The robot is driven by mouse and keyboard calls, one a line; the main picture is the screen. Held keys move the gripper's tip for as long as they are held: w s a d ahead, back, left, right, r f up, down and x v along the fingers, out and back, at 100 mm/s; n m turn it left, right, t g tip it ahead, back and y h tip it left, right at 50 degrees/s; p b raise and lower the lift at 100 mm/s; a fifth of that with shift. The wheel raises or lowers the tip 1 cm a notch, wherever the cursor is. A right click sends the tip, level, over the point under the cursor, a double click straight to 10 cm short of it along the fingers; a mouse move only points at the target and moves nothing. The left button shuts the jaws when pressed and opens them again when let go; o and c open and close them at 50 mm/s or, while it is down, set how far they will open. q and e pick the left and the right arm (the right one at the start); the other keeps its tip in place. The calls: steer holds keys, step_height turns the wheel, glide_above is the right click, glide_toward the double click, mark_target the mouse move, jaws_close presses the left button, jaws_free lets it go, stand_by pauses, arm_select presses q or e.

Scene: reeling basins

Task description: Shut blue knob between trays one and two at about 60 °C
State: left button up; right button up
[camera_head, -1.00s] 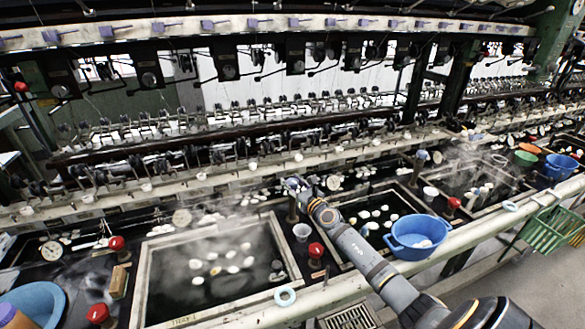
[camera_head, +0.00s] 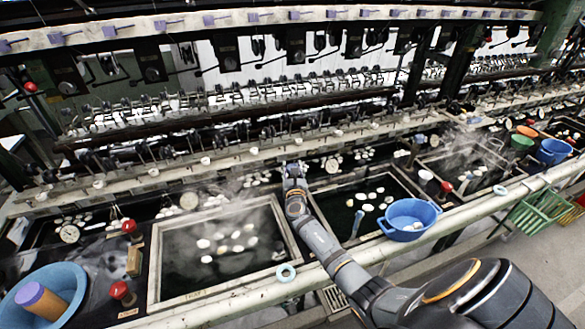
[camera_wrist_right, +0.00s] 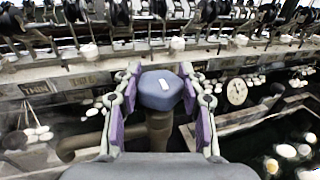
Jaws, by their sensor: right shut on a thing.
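The blue knob (camera_wrist_right: 162,88) stands on a brown post in the right wrist view, with a small white mark on its top. My right gripper (camera_wrist_right: 160,100) has its purple-padded fingers on both sides of the knob and is shut on it. In the head view my right gripper (camera_head: 294,172) is between tray one (camera_head: 154,265) and tray two (camera_head: 345,181) and hides the knob. Both trays hold dark water with pale cocoons. A round dial (camera_wrist_right: 237,91) shows right of the knob; its reading is too small to tell. My left gripper is not in view.
A blue basin (camera_head: 410,232) sits on the front rail by tray two. Red knobs (camera_head: 128,226) and a larger blue basin (camera_head: 75,280) are at the left. Steam rises over tray one. Reeling machinery runs along the back.

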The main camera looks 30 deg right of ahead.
steer(key=shift+r, duration=0.1)
steer(key=o, duration=1.2)
steer(key=v, duration=1.2)
